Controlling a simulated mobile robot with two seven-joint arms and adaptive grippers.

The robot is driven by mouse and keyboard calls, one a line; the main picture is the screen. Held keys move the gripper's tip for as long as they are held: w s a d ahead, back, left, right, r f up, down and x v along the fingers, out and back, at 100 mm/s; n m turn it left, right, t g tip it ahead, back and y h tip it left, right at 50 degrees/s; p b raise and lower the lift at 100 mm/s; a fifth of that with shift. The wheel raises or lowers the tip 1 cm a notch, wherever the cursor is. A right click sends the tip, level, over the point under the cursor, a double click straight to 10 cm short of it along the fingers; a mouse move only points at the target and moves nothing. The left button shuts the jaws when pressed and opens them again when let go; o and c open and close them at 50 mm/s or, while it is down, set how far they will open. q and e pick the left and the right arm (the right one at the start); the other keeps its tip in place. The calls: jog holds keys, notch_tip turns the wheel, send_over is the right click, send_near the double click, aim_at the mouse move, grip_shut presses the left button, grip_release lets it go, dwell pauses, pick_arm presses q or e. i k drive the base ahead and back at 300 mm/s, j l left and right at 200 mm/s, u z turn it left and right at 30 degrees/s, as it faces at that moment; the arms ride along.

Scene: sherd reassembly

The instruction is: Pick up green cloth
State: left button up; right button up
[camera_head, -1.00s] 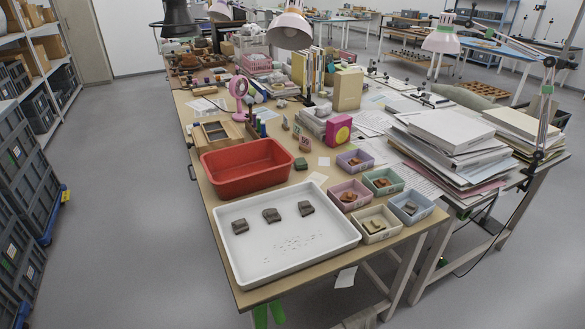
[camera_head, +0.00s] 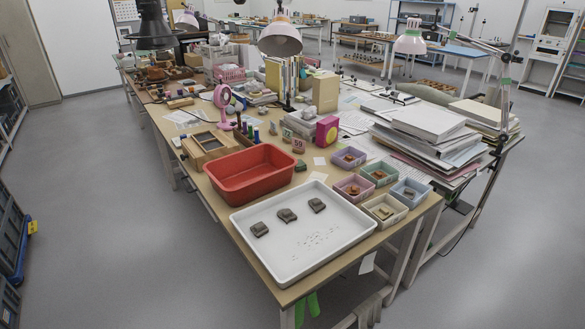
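No cloth is plainly recognizable as the green cloth. A small dark green item (camera_head: 301,165) lies on the table just right of the red bin; it is too small to tell if it is cloth. Bright green strips (camera_head: 307,306) show below the table's front edge, partly cut off by the picture's bottom; I cannot tell what they are. Neither of my grippers is in view.
The table (camera_head: 262,262) carries a red bin (camera_head: 250,188), a white tray (camera_head: 305,270) with three sherds, and small boxes of sherds (camera_head: 385,209). Paper stacks (camera_head: 425,125) stand at right. The floor (camera_head: 120,220) left of the table is clear.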

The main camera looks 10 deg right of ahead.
aim_at(301, 166)
jog(key=i+j+z, duration=0.1)
jog(key=j, duration=0.35)
jog(key=i+j+z, duration=0.1)
jog(key=j, duration=0.4)
jog(key=i+j+z, duration=0.1)
jog(key=i+j, duration=0.55)
jog(key=j, duration=0.25)
jog(key=l+z, duration=0.05)
